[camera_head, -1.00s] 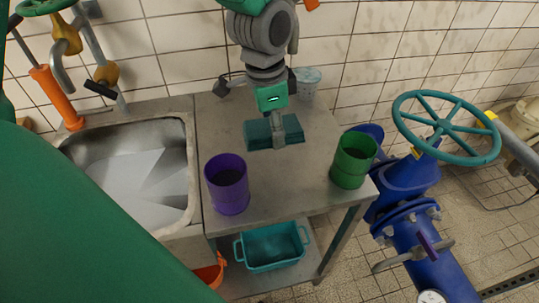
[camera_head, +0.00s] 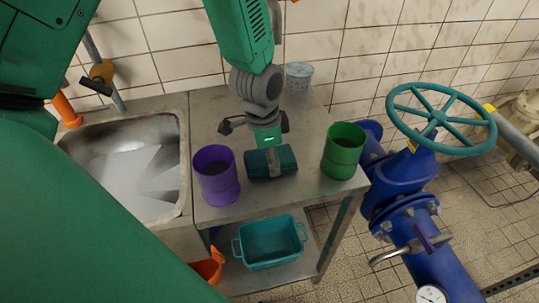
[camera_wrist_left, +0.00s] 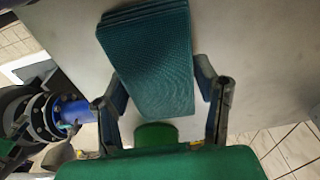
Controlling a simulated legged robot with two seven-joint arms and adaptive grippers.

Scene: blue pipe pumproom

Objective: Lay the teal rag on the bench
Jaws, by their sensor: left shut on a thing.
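The teal rag (camera_head: 284,160) is a folded, dark teal pad over the bench (camera_head: 222,118), between the purple cup and the green cup. My left gripper (camera_head: 270,160) comes down from above and is shut on the rag near its middle. In the left wrist view the layered rag (camera_wrist_left: 152,60) lies between the two fingers of the gripper (camera_wrist_left: 160,85), with the grey bench top behind it. I cannot tell whether the rag touches the bench top. My right gripper is not in view.
A purple cup (camera_head: 217,175) stands left of the rag and a green cup (camera_head: 343,152) right of it. A pale cup (camera_head: 299,76) stands at the back. A sink (camera_head: 140,165) adjoins on the left. A teal basket (camera_head: 270,243) sits on the lower shelf. A valve wheel (camera_head: 441,118) is at right.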

